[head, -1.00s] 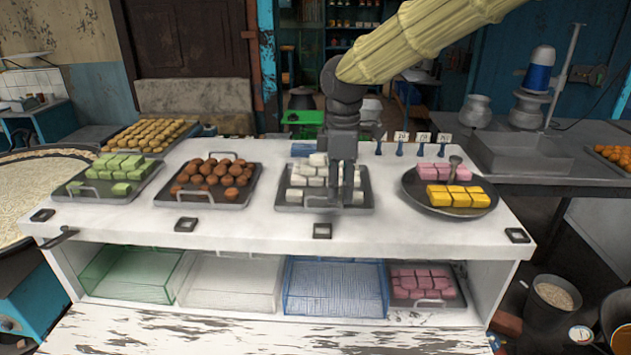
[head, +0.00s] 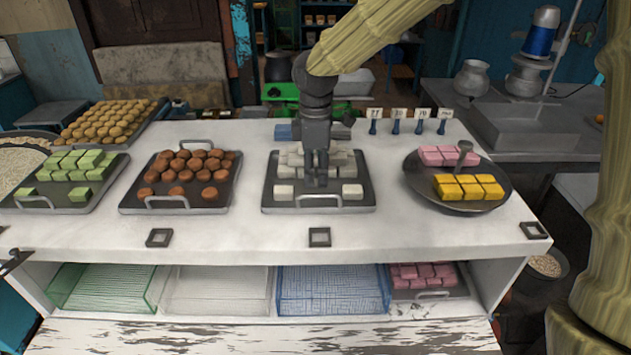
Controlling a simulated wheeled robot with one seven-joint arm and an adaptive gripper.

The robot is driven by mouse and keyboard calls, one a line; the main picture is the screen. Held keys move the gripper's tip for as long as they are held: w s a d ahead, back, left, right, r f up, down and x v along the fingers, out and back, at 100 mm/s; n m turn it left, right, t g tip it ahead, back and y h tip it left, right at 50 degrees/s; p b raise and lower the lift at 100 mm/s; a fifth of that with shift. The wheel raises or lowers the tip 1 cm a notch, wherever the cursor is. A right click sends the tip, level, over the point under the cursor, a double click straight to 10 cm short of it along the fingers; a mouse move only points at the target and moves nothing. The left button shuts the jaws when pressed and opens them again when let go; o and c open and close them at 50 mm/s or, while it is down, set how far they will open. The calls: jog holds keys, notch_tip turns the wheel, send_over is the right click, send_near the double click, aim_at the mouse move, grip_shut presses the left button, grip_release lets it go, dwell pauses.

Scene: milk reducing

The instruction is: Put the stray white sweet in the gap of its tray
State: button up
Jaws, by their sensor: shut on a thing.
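The tray of white sweets (head: 364,205) stands in the middle of the white counter. Pale blocks fill its back rows. In its front row, a white sweet (head: 284,192) sits on the left and another white sweet (head: 352,191) on the right. My gripper (head: 317,181) points straight down over the front row, between these two. It is shut on a white sweet, which its dark fingers mostly hide. I cannot tell whether the held sweet touches the tray.
Trays of green sweets (head: 70,168) and brown sweets (head: 187,173) stand to the left. A round dark pan (head: 478,204) with pink and yellow sweets stands to the right. Small card holders (head: 396,122) stand behind. The counter's front strip is mostly clear.

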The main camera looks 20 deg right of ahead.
aim_at(316, 184)
jog(key=shift+s+f, duration=0.2)
jog(key=shift+f, duration=0.1)
notch_tip(316, 184, down, 3)
jog(key=shift+w+f+p, duration=0.1)
jog(key=shift+f+p, duration=0.05)
jog(key=shift+p, duration=0.45)
jog(key=shift+s, duration=0.2)
jog(key=o, duration=0.9)
jog(key=shift+w+f, duration=0.1)
jog(key=shift+f, duration=0.05)
notch_tip(316, 184, up, 12)
jog(key=b, duration=0.3)
jog(key=shift+r, duration=0.2)
